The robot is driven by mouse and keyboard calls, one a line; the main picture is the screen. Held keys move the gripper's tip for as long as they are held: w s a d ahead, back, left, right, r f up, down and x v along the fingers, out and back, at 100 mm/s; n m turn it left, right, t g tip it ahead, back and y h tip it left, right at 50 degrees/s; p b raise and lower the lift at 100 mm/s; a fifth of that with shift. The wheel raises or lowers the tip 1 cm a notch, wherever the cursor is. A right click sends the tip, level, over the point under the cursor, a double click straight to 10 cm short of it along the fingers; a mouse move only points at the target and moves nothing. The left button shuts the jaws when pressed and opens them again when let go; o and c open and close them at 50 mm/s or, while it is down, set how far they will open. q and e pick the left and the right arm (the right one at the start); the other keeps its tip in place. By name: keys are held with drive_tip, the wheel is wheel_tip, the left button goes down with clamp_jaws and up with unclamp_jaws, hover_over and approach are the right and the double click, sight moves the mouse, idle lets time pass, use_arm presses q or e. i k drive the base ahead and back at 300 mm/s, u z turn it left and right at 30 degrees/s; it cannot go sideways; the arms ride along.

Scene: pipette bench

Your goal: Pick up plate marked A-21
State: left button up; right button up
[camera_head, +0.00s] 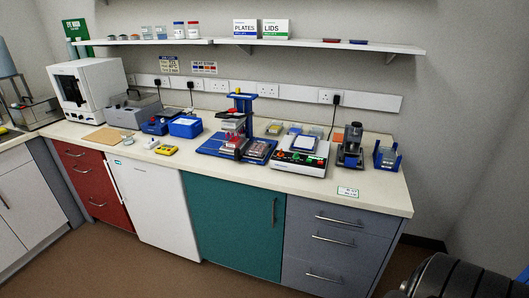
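I cannot read the mark A-21 on any plate from here. A stack of flat plate-like pieces (231,124) stands in a blue frame on the bench, with a red piece near its bottom. A clear plate-like piece (258,147) lies in a blue holder just right of it. A small white card with green edges (348,192) lies near the bench's front edge; its print is too small to read. Neither of my grippers is in view.
The pale bench (300,186) carries a white device with coloured buttons (299,158), a dark device (351,147), a blue rack (387,157) and a blue box (185,126). A shelf (300,44) hangs above. The bench's front right is mostly clear.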

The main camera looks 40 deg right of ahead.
sight(257, 148)
drive_tip(key=z, duration=1.95)
drive_tip(key=i, duration=0.45)
